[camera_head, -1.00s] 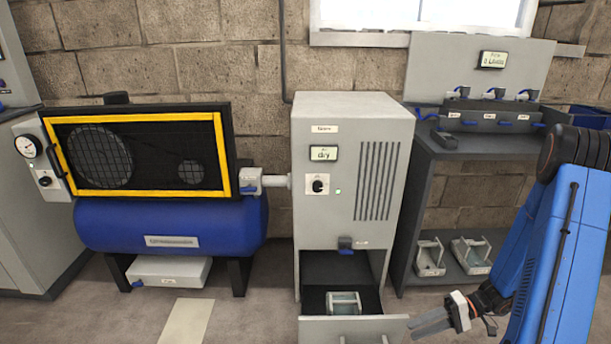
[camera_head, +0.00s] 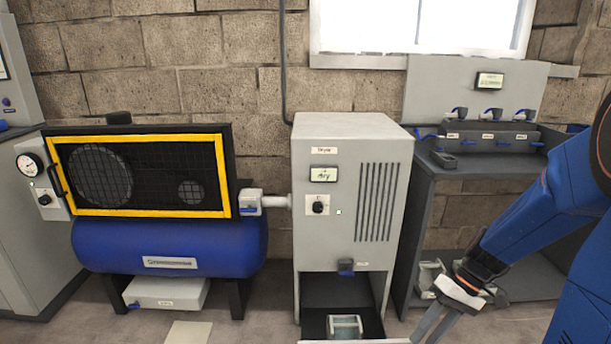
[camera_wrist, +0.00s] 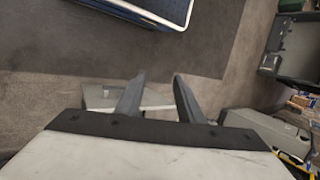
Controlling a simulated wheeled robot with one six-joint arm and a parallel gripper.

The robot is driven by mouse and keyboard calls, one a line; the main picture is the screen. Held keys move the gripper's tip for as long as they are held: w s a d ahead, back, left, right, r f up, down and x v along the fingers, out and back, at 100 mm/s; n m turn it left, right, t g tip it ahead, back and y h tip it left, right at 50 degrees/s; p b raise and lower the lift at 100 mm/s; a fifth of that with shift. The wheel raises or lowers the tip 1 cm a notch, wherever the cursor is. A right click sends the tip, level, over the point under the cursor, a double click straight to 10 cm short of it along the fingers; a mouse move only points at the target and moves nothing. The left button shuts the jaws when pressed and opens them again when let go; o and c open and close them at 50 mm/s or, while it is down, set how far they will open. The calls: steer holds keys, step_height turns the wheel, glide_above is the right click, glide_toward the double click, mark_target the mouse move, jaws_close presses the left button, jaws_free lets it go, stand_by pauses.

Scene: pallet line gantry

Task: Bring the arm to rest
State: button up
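My gripper (camera_head: 436,326) is at the lower right in the head view, in front of the dark bench and to the right of the grey dryer cabinet. My blue arm reaches in from the right edge. In the wrist view, the two dark fingers (camera_wrist: 157,98) stand apart with a gap between them. I see nothing held between them. The fingertips are near the bottom edge of the head view, pointing down and to the left.
The dryer cabinet (camera_head: 341,210) stands in the middle, with a glass-sided container (camera_head: 344,326) in its open lower bay. A blue compressor tank (camera_head: 170,240) is at left. The bench (camera_head: 490,176) carries several valves, and its lower shelf holds a container (camera_head: 429,274).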

steer(key=s+r+t+h, duration=0.3)
steer(key=s+r, duration=0.2)
steer(key=r, duration=0.3)
steer(key=s+r+m+t+h, duration=0.1)
steer(key=s+r+t+h, duration=0.2)
steer(key=s+r, duration=0.3)
steer(key=shift+s+a+r+m+t, duration=0.25)
steer(key=shift+a+r+m+t, duration=0.1)
steer(key=shift+r+t, duration=0.55)
